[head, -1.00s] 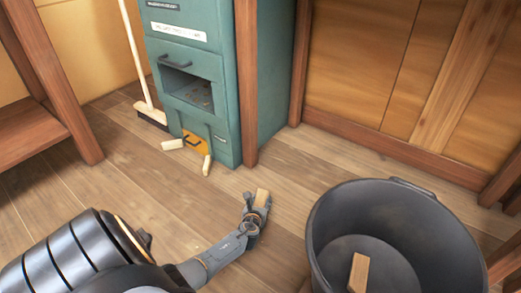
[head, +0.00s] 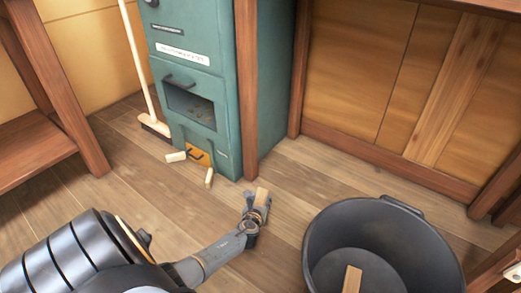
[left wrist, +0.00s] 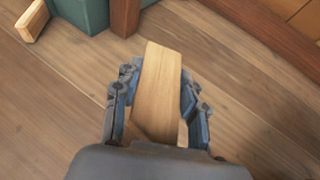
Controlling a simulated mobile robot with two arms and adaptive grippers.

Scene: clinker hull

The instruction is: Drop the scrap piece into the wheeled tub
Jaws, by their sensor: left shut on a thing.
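My left gripper (head: 256,211) is shut on a light wooden scrap piece (head: 262,196), held above the floor to the left of the tub. In the left wrist view the scrap piece (left wrist: 158,88) sits between the two fingers (left wrist: 155,103). The dark grey tub (head: 318,232) stands at the lower right, its front cut off by the frame edge; its wheels are not visible. Another wooden piece (head: 352,279) is inside the tub.
A green cabinet (head: 220,90) with an open-looking window and an orange panel (head: 199,154) stands at the back. Two pale wood pieces (head: 176,156) (head: 209,177) lie by its base. A broom (head: 155,124) leans beside it. A wooden bench (head: 35,155) is at left. Floor between is clear.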

